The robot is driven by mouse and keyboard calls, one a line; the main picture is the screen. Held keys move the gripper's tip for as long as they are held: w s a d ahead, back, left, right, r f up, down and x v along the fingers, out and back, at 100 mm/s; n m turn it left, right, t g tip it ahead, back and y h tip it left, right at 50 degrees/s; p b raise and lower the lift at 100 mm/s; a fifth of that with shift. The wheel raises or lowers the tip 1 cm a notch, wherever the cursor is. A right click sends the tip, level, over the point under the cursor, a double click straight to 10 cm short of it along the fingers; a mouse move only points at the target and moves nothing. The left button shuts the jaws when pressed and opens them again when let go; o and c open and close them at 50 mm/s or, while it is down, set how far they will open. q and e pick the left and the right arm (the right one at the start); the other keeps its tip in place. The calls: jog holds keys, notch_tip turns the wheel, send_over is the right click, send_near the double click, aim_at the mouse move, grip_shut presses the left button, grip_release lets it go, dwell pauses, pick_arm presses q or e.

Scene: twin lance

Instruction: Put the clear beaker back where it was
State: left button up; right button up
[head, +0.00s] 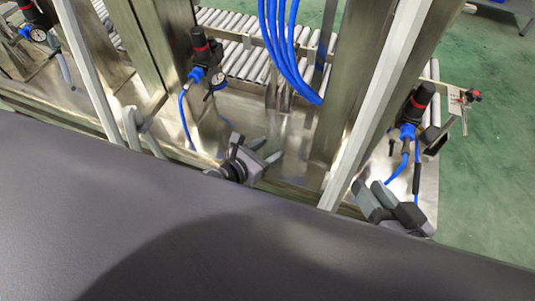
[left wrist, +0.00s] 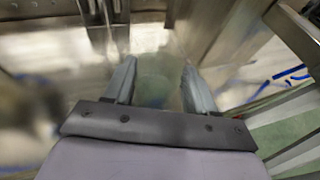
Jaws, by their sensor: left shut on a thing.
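My left gripper (head: 270,150) is beyond the dark edge in the middle of the head view. Its two fingers stand apart. In the left wrist view, the left gripper (left wrist: 157,76) is shut on the clear beaker (left wrist: 155,90), a faint greenish see-through shape between the fingers. The beaker's outline is hard to make out in the head view. My right gripper (head: 366,184) is further right in the head view, with its fingers parted and nothing seen between them.
Metal uprights and pale slanted bars stand close around both grippers. Black-and-red regulators (head: 205,60) with blue hoses (head: 290,50) hang near them. A roller conveyor (head: 245,62) lies behind. Green floor (head: 490,130) is open at the right.

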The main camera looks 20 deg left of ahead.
pick_arm(q)
jog(key=shift+f, duration=0.1)
jog(key=shift+f, duration=0.2)
jog(key=o, duration=1)
jog(key=shift+o, duration=0.5)
pick_arm(e)
jog(key=shift+r, duration=0.1)
pick_arm(q)
jog(key=shift+r, duration=0.1)
jog(key=shift+r, duration=0.2)
jog(key=p+v, duration=0.2)
jog(key=v, duration=1)
pick_arm(e)
jog(key=shift+s+d+h, duration=0.1)
jog(key=shift+d+h, duration=0.3)
